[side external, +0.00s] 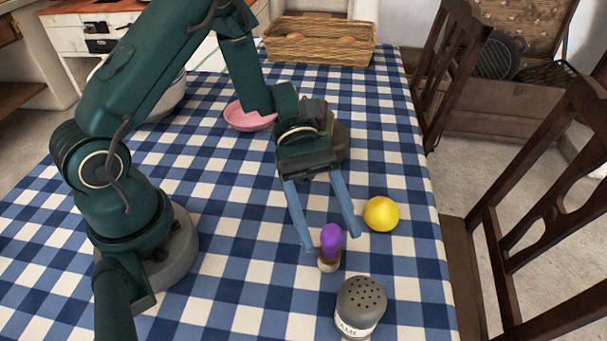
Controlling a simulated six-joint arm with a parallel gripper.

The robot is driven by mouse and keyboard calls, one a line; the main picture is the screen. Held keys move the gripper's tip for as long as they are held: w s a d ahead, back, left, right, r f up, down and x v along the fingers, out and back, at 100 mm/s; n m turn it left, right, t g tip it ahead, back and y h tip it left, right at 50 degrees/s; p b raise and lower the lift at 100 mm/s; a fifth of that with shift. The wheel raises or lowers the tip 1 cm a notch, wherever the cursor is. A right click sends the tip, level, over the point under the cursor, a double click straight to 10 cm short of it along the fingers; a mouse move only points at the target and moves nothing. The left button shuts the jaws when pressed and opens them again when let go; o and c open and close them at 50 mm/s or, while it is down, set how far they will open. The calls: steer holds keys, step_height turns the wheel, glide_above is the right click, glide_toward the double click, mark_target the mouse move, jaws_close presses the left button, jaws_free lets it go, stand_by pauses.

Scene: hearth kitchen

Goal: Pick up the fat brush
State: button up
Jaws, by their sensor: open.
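A short upright object with a rounded purple top and a brown lower part (330,238) stands on the checked tablecloth, and it looks like the fat brush. My gripper (331,243) points down toward it with two blue fingers spread apart. In the picture the purple top lies between the two fingertips, the left finger on its left and the right finger on its right. The jaws are open and hold nothing. I cannot tell from this one view how far the fingertips are above the cloth.
A yellow ball-like fruit (381,214) lies close to the right finger. A grey shaker with a pierced top (361,303) stands in front. A pink dish (249,118) and a wicker basket (318,50) are farther back. Dark wooden chairs (470,240) line the table's right edge.

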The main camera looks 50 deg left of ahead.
mark_target(334, 255)
steer(key=shift+f, duration=0.95)
steer(key=shift+x, duration=2.6)
steer(key=shift+c, duration=0.3)
jaws_close()
steer(key=shift+r, duration=0.1)
